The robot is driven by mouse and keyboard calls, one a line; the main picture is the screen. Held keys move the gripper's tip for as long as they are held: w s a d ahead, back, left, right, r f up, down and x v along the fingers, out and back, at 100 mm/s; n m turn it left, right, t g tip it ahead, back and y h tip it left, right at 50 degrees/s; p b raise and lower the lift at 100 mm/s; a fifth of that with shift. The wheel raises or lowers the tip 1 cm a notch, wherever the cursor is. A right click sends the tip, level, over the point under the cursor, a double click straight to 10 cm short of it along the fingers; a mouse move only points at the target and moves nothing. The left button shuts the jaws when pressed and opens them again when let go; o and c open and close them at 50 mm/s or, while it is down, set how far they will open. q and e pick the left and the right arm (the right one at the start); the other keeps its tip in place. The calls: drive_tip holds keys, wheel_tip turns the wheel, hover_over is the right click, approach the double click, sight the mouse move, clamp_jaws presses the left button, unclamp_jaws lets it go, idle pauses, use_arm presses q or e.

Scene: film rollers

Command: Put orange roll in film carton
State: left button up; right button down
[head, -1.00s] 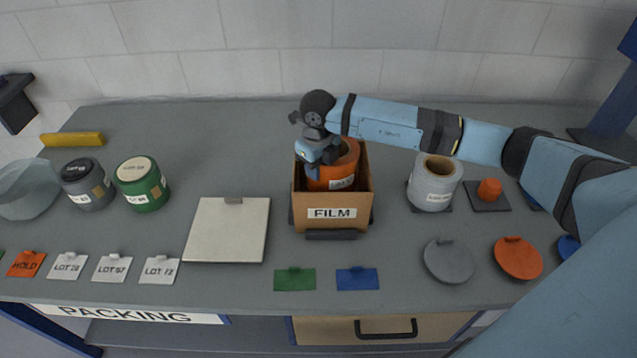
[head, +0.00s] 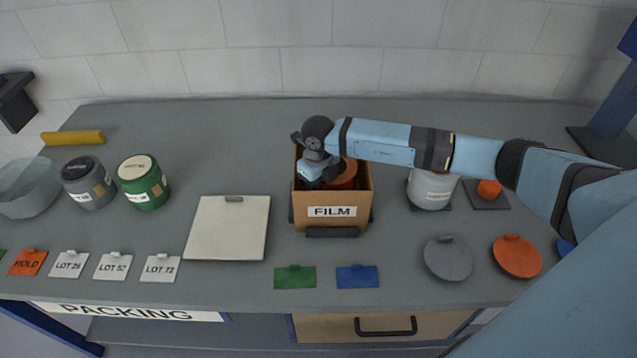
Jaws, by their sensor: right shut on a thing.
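The orange roll (head: 346,176) sits low inside the film carton (head: 333,223), an open brown box with a white FILM label. Only the roll's upper part shows above the front wall. My right gripper (head: 318,182) reaches into the carton from above and is shut on the roll's left side; its fingertips are partly hidden. My left gripper is not in the head view.
A white film roll (head: 431,192) stands right of the carton, partly behind my right arm, beside an orange peg on a dark base (head: 488,195). A pale board (head: 228,230) lies to the left.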

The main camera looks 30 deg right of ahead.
drive_tip(key=shift+f+b, duration=0.35)
drive_tip(key=shift+f, duration=0.1)
drive_tip(key=c, duration=0.9)
unclamp_jaws()
drive_tip(key=shift+r, duration=0.2)
wheel_tip(320, 180, up, 13)
drive_tip(key=shift+f, duration=0.1)
